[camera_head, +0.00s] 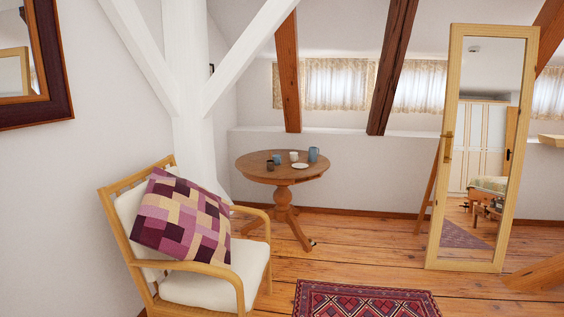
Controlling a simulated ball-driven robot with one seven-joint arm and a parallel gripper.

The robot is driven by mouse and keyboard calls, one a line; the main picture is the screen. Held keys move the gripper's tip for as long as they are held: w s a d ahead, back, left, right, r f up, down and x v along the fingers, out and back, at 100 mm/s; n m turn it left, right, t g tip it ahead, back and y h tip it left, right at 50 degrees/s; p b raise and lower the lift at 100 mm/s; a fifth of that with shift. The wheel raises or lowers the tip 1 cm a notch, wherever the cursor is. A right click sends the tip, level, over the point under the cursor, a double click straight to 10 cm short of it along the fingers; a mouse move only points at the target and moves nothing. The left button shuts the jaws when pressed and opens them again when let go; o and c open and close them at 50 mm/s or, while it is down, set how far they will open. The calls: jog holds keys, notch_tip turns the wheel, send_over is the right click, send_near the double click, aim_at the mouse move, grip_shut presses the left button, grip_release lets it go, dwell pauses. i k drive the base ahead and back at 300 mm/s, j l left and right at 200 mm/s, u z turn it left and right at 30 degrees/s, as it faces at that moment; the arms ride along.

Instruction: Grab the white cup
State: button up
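A small white cup (294,156) stands upright on a round wooden table (254,174) in the middle of the view. A blue-grey cup (276,159) and a dark cup (270,165) stand to its left. A taller blue mug (313,154) stands to its right, and a white plate (300,166) lies just in front of it. My gripper does not show in this view.
A wooden armchair with a white seat (215,287) and patchwork cushion (182,219) stands in front and left of the table. A standing mirror (490,150) is at right. A patterned rug (365,301) lies in front; wooden floor (360,250) between is clear.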

aim_at(294, 157)
jog(key=i+l+z, duration=0.1)
jog(key=i+z, duration=0.35)
jog(key=i, duration=2.95)
jog(key=i+u, duration=0.2)
jog(key=i, duration=0.25)
jog(key=i+l+u, duration=0.15)
jog(key=i, duration=0.3)
jog(key=i+l+u, duration=0.2)
jog(key=i, duration=0.25)
jog(key=i+l+u, duration=0.2)
jog(key=i, duration=0.2)
